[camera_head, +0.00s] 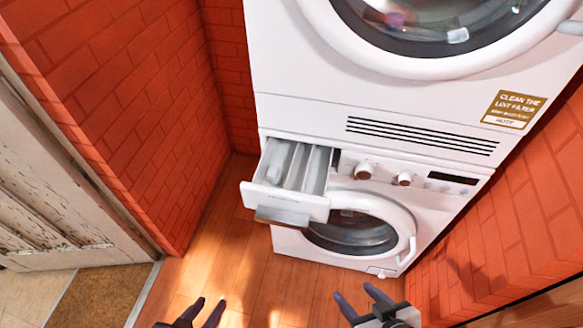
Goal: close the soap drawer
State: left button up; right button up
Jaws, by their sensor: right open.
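The soap drawer (285,195) is pulled out from the upper left of the lower washing machine (440,201). Its white compartments show from above, and a grey handle (283,216) is on its front. My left gripper (209,303) is at the bottom of the view, with its two dark fingers apart and nothing between them. My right gripper (355,292) is at the bottom, right of the left one, open and empty. Both grippers are apart from the drawer, nearer to me and below it in the picture.
A dryer (300,75) with a round door is stacked above the washer. The washer's round door (352,232) looks shut, below the drawer. Red brick walls (130,90) stand on both sides. A worn white door (50,200) is at the left. The wooden floor ahead looks clear.

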aim_at(300, 198)
jog(key=u, duration=1.05)
jog(key=k, duration=0.9)
jog(key=z, duration=0.9)
jog(key=i, duration=0.55)
jog(key=z, duration=0.1)
